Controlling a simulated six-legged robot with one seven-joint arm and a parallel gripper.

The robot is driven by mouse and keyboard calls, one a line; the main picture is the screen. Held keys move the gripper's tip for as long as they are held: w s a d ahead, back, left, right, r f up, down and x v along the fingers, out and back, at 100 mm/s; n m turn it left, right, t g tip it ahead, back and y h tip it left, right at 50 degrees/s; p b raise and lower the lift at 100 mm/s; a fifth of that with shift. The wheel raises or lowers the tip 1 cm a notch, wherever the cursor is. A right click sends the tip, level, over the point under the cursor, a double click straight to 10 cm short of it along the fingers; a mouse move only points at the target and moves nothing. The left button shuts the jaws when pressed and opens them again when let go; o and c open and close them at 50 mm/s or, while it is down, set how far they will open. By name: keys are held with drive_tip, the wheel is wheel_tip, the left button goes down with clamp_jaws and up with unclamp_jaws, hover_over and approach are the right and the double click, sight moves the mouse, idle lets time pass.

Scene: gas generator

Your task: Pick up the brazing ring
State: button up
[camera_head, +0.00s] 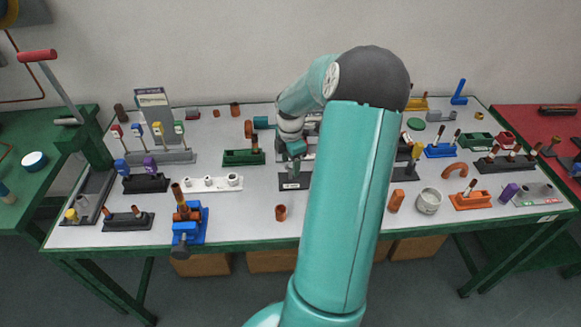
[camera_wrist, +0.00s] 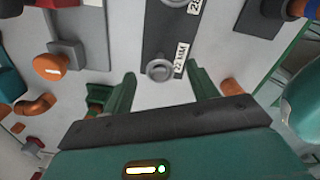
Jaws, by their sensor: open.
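A small grey ring-shaped piece (camera_wrist: 158,70), which looks like the brazing ring, sits at the end of a dark strip (camera_wrist: 164,38) beside a white label reading "22 MM". In the wrist view my gripper (camera_wrist: 160,74) is open, with one green finger on each side of the ring's end of the strip. The fingers appear apart from the ring, and their height above it is hard to tell. In the head view my gripper (camera_head: 293,165) is over the middle of the table, above a dark labelled strip (camera_head: 290,187). The ring cannot be made out there.
The grey table (camera_head: 255,215) is crowded with holders and fittings. A green block (camera_head: 243,157) stands left of my gripper. A copper-coloured cup (camera_head: 281,213) stands in front. An orange-capped part (camera_wrist: 50,67) is left in the wrist view. My arm hides the table's right-middle area.

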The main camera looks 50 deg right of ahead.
drive_tip(key=shift+f, duration=0.1)
drive_tip(key=c, duration=0.8)
